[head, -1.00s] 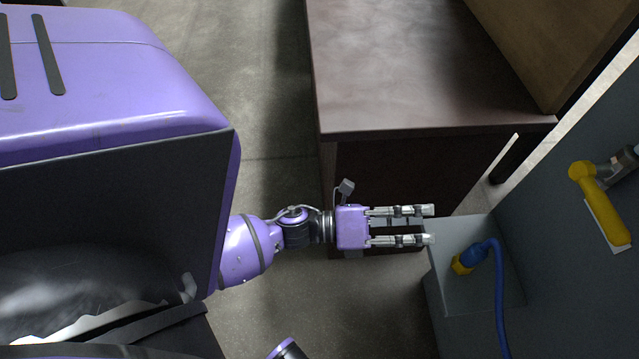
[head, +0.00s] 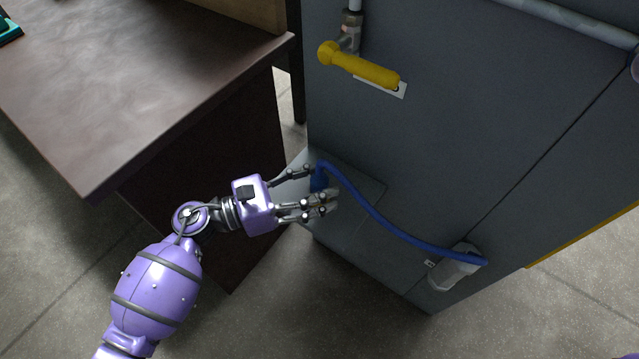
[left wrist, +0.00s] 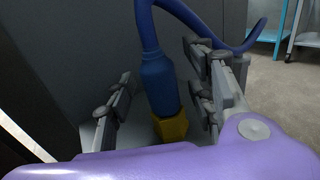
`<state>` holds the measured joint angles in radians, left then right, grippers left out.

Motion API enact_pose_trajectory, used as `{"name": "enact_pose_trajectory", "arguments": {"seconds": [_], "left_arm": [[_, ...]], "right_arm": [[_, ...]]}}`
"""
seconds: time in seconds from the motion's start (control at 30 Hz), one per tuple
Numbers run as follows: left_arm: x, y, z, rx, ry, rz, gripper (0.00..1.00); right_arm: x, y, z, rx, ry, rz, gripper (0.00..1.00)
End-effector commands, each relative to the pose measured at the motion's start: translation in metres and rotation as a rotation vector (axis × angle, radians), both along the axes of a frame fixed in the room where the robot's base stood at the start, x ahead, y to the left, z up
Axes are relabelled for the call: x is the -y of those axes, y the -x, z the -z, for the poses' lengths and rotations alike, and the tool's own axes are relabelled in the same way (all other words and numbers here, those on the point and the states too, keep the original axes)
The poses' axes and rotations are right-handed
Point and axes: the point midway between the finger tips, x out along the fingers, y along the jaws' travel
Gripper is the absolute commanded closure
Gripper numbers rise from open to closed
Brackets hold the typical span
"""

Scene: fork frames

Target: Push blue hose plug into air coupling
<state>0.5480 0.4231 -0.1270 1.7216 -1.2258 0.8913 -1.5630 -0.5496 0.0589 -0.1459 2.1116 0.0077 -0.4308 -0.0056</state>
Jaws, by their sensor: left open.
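The blue hose plug (left wrist: 158,85) stands nearly upright on the yellow air coupling (left wrist: 172,127) in the left wrist view; I cannot tell how deep it sits. In the head view the plug (head: 318,181) is partly hidden by my fingers, and the coupling is hidden. My left gripper (head: 322,187) is open, with its fingers on either side of the plug. In the left wrist view its fingers (left wrist: 164,82) show a gap to the plug on the left; on the right, contact is unclear. My right gripper is not in view.
The blue hose (head: 385,222) arcs from the plug to a grey fitting (head: 455,268) on the grey cabinet (head: 450,130). A yellow-handled valve (head: 360,68) is above. A grey ledge (head: 350,225) lies beneath the plug.

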Motion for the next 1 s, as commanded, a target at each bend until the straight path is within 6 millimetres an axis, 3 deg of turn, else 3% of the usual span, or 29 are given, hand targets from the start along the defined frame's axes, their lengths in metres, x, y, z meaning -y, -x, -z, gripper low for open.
{"name": "enact_pose_trajectory", "arguments": {"seconds": [0.27,0.63,1.0], "left_arm": [[0.0069,-0.0025,0.0008,-0.002,0.0,-0.001,0.5],[0.0067,-0.0024,0.0006,-0.002,0.0,-0.001,0.99],[0.0068,-0.0025,-0.005,0.001,0.0,-0.001,1.0]], "right_arm": [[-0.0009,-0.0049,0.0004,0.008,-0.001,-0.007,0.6],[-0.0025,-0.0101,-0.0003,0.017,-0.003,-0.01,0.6],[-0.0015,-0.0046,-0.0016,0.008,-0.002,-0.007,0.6]]}}
